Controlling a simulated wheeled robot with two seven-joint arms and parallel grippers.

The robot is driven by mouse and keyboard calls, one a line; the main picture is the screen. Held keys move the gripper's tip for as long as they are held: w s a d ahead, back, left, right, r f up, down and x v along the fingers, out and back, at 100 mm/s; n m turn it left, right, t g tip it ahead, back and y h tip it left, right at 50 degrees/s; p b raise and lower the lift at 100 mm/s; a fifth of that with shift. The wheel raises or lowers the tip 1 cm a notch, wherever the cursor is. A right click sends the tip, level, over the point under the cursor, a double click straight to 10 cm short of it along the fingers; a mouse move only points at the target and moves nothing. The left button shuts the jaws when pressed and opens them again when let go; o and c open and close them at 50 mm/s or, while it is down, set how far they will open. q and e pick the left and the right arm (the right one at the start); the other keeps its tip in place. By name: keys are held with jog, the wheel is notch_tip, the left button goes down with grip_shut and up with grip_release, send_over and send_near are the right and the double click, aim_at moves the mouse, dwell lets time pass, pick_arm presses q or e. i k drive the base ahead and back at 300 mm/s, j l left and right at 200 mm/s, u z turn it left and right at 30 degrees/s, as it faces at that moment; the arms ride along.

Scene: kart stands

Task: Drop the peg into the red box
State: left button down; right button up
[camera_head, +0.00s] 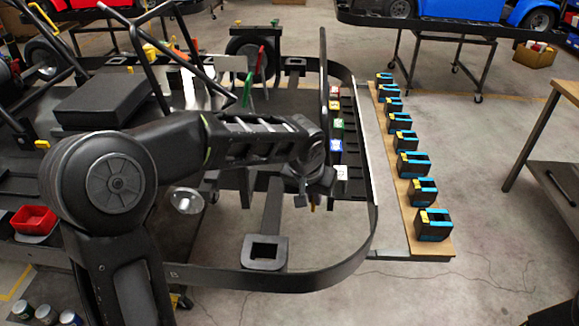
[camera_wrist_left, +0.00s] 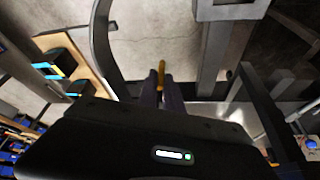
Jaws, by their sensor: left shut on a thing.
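My left gripper (camera_head: 313,197) is over the right part of the black kart frame and points down. It is shut on a small yellow-orange peg (camera_head: 313,208), whose end sticks out below the fingers. In the left wrist view the peg (camera_wrist_left: 161,70) stands out between the fingertips (camera_wrist_left: 160,82). A small open red box (camera_head: 35,218) sits at the far left of the head view, well away from the gripper, beyond my arm. Its inside looks empty. My right gripper is in neither view.
The kart's curved bumper (camera_head: 320,279) and a steering post surround the space under my gripper. A wooden board (camera_head: 405,215) with several black and blue holders stands to the right. Several cans (camera_head: 45,314) are at the lower left. The floor at right is mostly clear.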

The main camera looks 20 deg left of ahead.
aim_at(31, 228)
jog(key=k, duration=0.55)
jog(key=k+u, duration=0.1)
jog(key=u, duration=1.95)
jog(key=i+u, duration=0.1)
jog(key=i, duration=0.6)
jog(key=k, duration=0.7)
jog(key=z, duration=1.45)
